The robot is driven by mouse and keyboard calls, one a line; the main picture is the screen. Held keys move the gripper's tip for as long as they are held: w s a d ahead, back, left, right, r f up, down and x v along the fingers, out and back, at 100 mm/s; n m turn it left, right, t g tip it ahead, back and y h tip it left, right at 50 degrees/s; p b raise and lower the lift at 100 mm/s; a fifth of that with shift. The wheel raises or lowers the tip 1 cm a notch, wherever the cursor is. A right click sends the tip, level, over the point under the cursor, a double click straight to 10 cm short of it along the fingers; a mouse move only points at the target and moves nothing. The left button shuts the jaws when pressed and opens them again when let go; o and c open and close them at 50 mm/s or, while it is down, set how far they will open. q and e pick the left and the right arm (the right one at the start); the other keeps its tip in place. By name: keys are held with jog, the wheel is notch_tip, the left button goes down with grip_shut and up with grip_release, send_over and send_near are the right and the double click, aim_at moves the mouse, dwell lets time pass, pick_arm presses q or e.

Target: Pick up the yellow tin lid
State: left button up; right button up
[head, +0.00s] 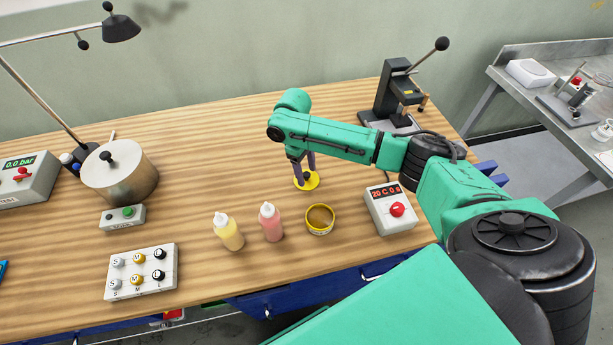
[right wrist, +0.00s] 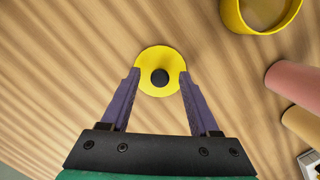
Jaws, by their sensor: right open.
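The yellow tin lid (head: 311,181) lies flat on the wooden table. In the right wrist view the lid (right wrist: 160,57) is a yellow disc with a black knob (right wrist: 160,78) at its middle. My right gripper (head: 304,168) points down over the lid in the head view. In the right wrist view its open purple fingers (right wrist: 158,82) stand on either side of the knob with gaps between, apart from it. I cannot tell how high the fingertips are above the lid. My left gripper is not in view.
The open yellow tin (head: 320,219) stands near the lid, also in the right wrist view (right wrist: 232,17). A pink bottle (head: 271,222) and a yellow bottle (head: 229,232) stand left of it. A temperature box (head: 391,210) is to the right. Table behind the lid is clear.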

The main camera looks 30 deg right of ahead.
grip_shut()
